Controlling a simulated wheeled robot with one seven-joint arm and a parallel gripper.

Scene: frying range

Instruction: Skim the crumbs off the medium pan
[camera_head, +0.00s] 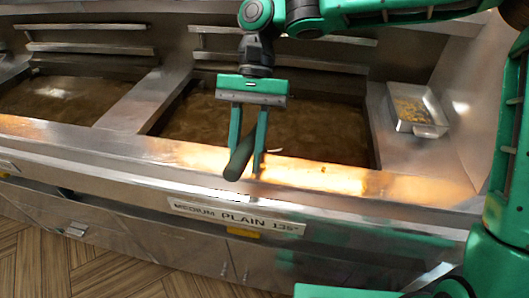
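My gripper (246,158) points down over the pan's front edge. Its two green fingers are shut on a dark, thick rod-like handle (239,158), whose near end tilts down toward the ledge. What the handle leads to is hidden or under the oil. A small pale speck (275,150) shows near the front edge of the oil; I cannot tell what it is. Other crumbs are not clear.
A small metal tray (441,122) with yellowish-brown bits stands on the steel surface right of the pan. Another oil vat (55,98) lies left, past a steel divider (140,100). Metal rails (290,70) run along the back wall.

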